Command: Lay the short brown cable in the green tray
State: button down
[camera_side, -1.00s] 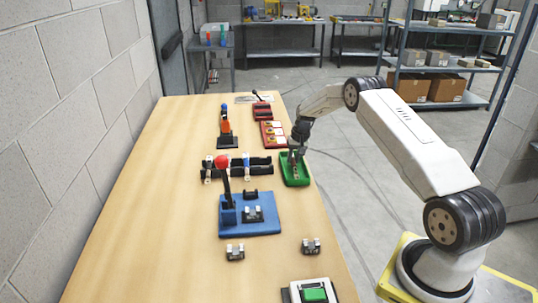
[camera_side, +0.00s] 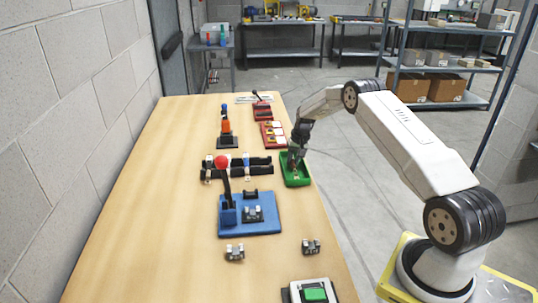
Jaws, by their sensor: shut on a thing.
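The green tray (camera_side: 303,181) lies near the right edge of the wooden table, about midway along it. My gripper (camera_side: 292,170) points down at the tray's left part, with its fingertips low over or inside it. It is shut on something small. The brown cable is too small and too hidden by the fingers to make out clearly. I cannot tell whether it touches the tray floor.
A black rack (camera_side: 222,174) with white and blue pieces stands left of the tray. A blue base (camera_side: 262,226) with a red-knobbed lever (camera_side: 222,163) is nearer. A red block (camera_side: 272,134) lies beyond. Bare table (camera_side: 150,220) is free at left.

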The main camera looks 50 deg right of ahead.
jog(key=shift+f, duration=0.1)
jog(key=shift+c, duration=2.2)
grip_release()
jog(key=shift+f, duration=0.1)
jog(key=shift+s, duration=0.1)
notch_tip(320, 180, up, 8)
jog(key=d, duration=0.1)
jog(key=shift+s, duration=0.4)
jog(key=shift+a, duration=0.1)
